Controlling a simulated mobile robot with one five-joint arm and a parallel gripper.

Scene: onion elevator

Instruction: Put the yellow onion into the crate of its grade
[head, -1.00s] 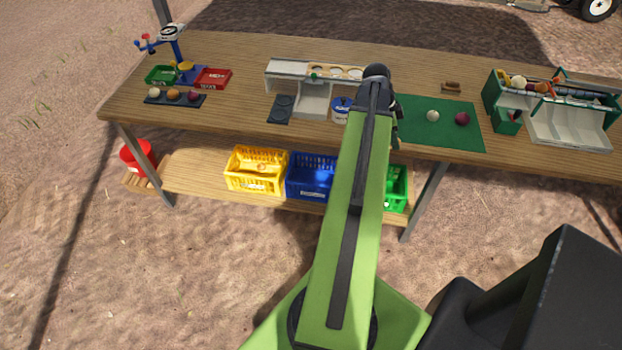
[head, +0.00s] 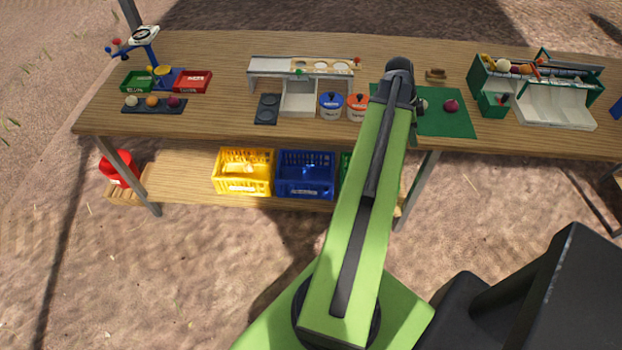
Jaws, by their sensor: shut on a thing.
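My gripper (head: 412,128) is seen from behind, above the table at the left edge of the green mat. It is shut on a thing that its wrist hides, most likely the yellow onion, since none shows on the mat. Under the table, on the lower shelf, stand a yellow crate (head: 241,186), a blue crate (head: 304,190) and a green crate (head: 346,165). My arm hides most of the green crate. The crates' labels are too small to read. The yellow and blue crates look empty.
A white grading stand (head: 300,68), lidded blue (head: 330,107) and orange (head: 356,108) pots, and a green sorting box (head: 550,108) stand on the table.

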